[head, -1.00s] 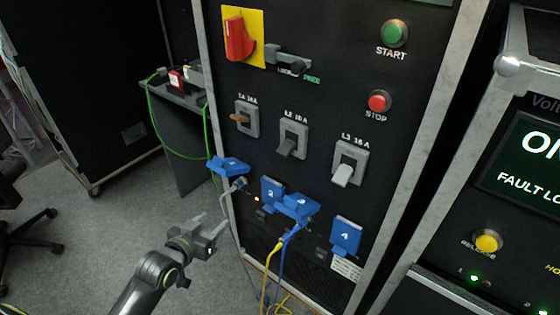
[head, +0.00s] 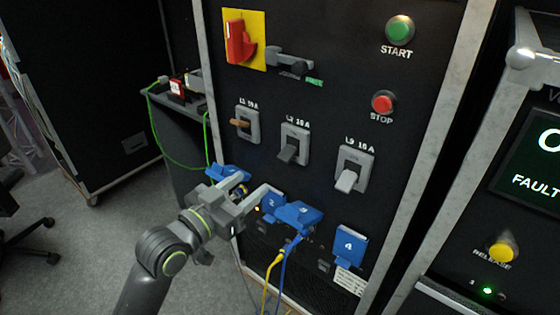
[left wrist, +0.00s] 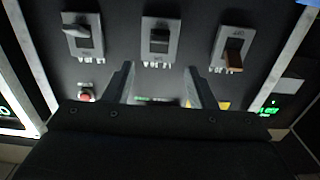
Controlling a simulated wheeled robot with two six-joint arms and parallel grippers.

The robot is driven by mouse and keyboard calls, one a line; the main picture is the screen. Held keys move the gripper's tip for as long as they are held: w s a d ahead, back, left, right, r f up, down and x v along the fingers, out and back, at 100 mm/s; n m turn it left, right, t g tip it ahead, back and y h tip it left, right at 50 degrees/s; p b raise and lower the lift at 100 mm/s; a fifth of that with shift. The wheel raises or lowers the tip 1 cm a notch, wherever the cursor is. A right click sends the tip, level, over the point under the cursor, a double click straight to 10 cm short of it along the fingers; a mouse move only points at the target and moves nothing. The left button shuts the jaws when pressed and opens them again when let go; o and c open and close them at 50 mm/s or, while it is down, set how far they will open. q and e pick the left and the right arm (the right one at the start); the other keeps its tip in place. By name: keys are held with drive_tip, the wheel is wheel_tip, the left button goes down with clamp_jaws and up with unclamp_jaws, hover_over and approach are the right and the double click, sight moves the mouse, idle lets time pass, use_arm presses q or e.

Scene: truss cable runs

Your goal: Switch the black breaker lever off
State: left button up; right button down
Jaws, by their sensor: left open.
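The black breaker lever (head: 287,154) is the middle one of three on the dark panel, under the label L2; in the head view it points out and down. It also shows in the left wrist view (left wrist: 160,41), inverted, beyond my fingertips. My left gripper (head: 243,184) is open and empty, below and left of that lever, in front of the blue socket covers. In the left wrist view its fingers (left wrist: 159,72) stand apart with the black lever roughly in line with the gap. My right gripper is not in view.
Beside it are a brown lever (head: 240,122) and a light grey lever (head: 346,180). Blue socket covers (head: 298,214) jut out below, with yellow and blue cables hanging. A red rotary switch (head: 238,42), green START button (head: 399,30) and red STOP button (head: 383,103) are above.

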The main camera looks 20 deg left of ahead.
sight(282, 161)
use_arm(q)
drive_tip(key=x, duration=1.1)
drive_tip(key=shift+w+f, duration=0.1)
drive_tip(key=shift+w, duration=0.2)
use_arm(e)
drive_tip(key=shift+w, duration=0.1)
use_arm(q)
drive_tip(key=c, duration=1)
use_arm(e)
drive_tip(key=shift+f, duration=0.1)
use_arm(q)
drive_tip(key=b, duration=0.2)
drive_tip(key=shift+f+t+b, duration=0.35)
drive_tip(key=shift+t+b, duration=0.05)
drive_tip(key=shift+w+d+f+t+h+b, duration=0.15)
drive_tip(key=shift+t+h+b, duration=0.25)
drive_tip(key=shift+b, duration=0.8)
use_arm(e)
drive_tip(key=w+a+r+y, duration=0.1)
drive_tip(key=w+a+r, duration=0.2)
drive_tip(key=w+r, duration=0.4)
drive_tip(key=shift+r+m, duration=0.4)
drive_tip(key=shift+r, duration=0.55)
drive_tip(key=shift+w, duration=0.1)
